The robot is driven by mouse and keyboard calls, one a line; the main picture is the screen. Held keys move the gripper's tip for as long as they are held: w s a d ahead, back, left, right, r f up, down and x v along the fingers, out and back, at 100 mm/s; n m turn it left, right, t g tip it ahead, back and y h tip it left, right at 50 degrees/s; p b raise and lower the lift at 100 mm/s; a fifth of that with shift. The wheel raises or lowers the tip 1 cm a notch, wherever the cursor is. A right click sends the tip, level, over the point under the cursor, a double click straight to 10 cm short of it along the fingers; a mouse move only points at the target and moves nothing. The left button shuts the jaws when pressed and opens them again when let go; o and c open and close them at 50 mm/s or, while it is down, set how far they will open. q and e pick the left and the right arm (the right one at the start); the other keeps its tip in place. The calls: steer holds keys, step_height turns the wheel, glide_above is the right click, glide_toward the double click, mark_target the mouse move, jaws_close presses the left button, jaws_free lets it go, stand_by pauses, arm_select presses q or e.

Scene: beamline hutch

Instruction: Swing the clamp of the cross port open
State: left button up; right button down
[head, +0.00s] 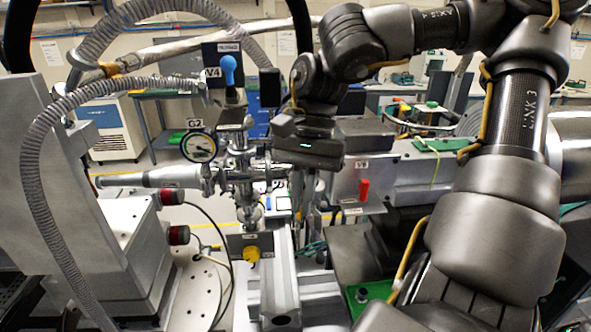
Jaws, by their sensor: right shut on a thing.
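The steel vacuum cross (241,165) stands left of centre in the head view, with a blue-handled valve marked V4 (229,72) above it and a round gauge marked G2 (199,147) on its left. My right gripper (304,205) points down just right of the cross. Its fingers are close together, shut on a small metal part at the cross's right side, which looks like the clamp of the cross port. The fingers and gripper body hide most of that part, so how far the clamp is swung cannot be told. My left gripper is not in view.
A metal rail (281,284) runs below the cross. A grey box with a red handle (364,189) stands right of my gripper. A yellow knob (252,253) sits below.

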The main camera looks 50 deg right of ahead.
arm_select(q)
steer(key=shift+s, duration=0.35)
arm_select(e)
steer(key=shift+s, duration=0.2)
steer(key=c, duration=1.6)
jaws_free()
steer(key=shift+d, duration=0.1)
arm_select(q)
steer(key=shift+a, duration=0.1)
arm_select(e)
steer(key=shift+r, duration=0.1)
steer(key=shift+w+d+r, duration=0.15)
steer(key=shift+d+r, duration=0.05)
steer(key=shift+r, duration=0.1)
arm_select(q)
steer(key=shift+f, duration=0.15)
arm_select(e)
steer(key=v, duration=0.9)
steer(key=shift+d+r, duration=0.15)
steer(key=shift+r, duration=0.25)
